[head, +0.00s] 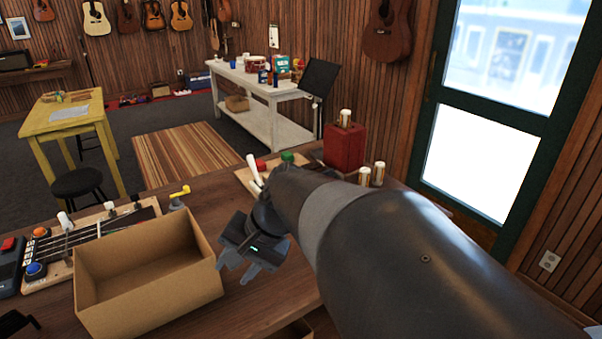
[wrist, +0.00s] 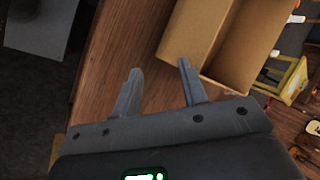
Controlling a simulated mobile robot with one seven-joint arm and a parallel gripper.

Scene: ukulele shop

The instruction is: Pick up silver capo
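I cannot pick out the silver capo for certain in either view. A board with strings (head: 88,236) lies left of the cardboard box, with small pale-handled pieces (head: 65,221) on it, too small to identify. A yellow clamp-like piece (head: 180,193) stands behind the box. My gripper (head: 240,272) is just right of the box, over the wooden counter. In the wrist view my gripper (wrist: 160,68) is open, its two fingers apart with nothing between them. My arm hides part of the counter at the right.
The open cardboard box (head: 150,290) looks empty; it also shows in the wrist view (wrist: 245,45). A red block (head: 344,147) with pale-topped pegs stands at the counter's back right. A black box with coloured buttons (head: 10,268) is at the far left. Bare counter (head: 268,305) lies below my gripper.

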